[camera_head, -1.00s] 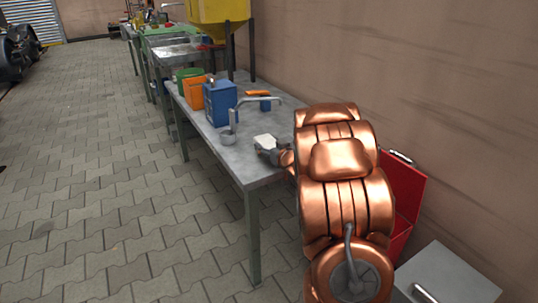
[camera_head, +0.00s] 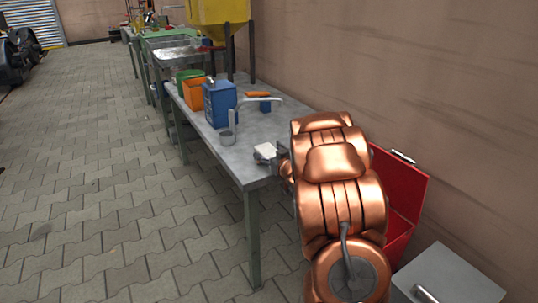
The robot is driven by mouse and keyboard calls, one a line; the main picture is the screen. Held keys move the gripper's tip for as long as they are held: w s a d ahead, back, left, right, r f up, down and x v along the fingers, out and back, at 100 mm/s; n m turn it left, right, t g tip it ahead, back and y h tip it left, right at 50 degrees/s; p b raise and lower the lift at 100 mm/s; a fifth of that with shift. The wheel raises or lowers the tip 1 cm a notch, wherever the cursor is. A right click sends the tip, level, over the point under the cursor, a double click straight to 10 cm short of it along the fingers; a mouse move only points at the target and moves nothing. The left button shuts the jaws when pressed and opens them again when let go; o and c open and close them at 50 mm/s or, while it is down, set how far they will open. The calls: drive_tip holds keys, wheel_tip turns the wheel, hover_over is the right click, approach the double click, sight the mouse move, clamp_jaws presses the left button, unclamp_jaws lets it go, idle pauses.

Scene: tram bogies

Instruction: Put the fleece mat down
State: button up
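The small white fleece mat (camera_head: 265,150) is at the fingers of my gripper (camera_head: 268,157), over the near end of the grey metal table (camera_head: 248,171). My gripper appears shut on it, though the fingers are small and partly hidden by the mat. The mat is low over the tabletop; I cannot tell whether it touches it. My copper-coloured arm reaches in from the right and covers the table's near right part.
A red open toolbox (camera_head: 405,190) and a grey box (camera_head: 447,277) are at right. Bare tabletop lies around the mat.

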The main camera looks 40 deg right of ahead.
drive_tip(key=shift+r, duration=0.1)
drive_tip(key=shift+s+r, duration=0.1)
drive_tip(key=shift+s, duration=0.15)
drive_tip(key=p+v, duration=0.2)
drive_tip(key=v, duration=0.6)
drive_tip(key=shift+b+v, duration=1.6)
drive_tip(key=shift+v, duration=0.1)
drive_tip(key=shift+a, duration=0.1)
